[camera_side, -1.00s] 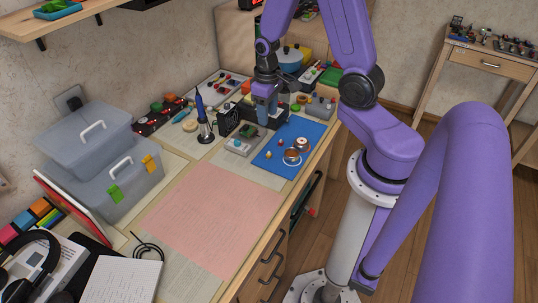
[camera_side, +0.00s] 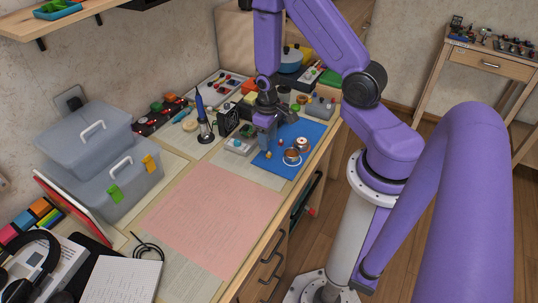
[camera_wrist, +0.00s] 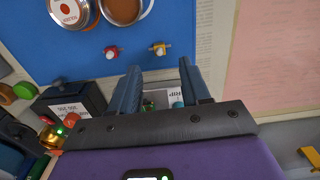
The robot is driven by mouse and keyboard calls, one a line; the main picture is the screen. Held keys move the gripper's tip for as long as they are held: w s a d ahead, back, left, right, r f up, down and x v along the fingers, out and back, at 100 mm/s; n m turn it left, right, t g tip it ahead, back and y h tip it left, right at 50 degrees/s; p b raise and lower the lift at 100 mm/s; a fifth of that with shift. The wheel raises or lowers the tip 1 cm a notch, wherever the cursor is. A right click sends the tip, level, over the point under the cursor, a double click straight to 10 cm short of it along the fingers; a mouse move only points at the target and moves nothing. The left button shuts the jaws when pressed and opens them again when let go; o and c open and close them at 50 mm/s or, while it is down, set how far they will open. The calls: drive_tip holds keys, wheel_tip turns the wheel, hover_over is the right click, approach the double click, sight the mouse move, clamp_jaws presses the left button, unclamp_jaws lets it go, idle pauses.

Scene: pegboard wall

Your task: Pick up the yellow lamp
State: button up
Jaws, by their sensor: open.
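The yellow lamp (camera_wrist: 158,48) is a small yellow-orange piece with a pale base, lying on the blue mat (camera_wrist: 200,25). In the side view the lamp (camera_side: 268,155) is a tiny spot near the mat's left edge, close below my gripper (camera_side: 268,145). In the wrist view my gripper (camera_wrist: 160,70) is open, with its two fingers apart and nothing held between them. The lamp shows just beyond the fingertips, roughly in line with the gap. I cannot tell the exact height of the fingers above the mat.
A similar red lamp (camera_wrist: 111,52) lies beside the yellow one. Two round metal tins (camera_side: 296,150) stand on the mat. A grey box (camera_side: 240,146) is left of my gripper, and a soldering iron stand (camera_side: 205,130) is farther left. The pink sheet (camera_side: 215,220) in front is clear.

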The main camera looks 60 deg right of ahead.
sight(269, 154)
drive_tip(key=f, duration=0.3)
drive_tip(key=shift+s+f, duration=0.25)
drive_tip(key=shift+f, duration=0.75)
drive_tip(key=shift+c, duration=0.3)
clamp_jaws()
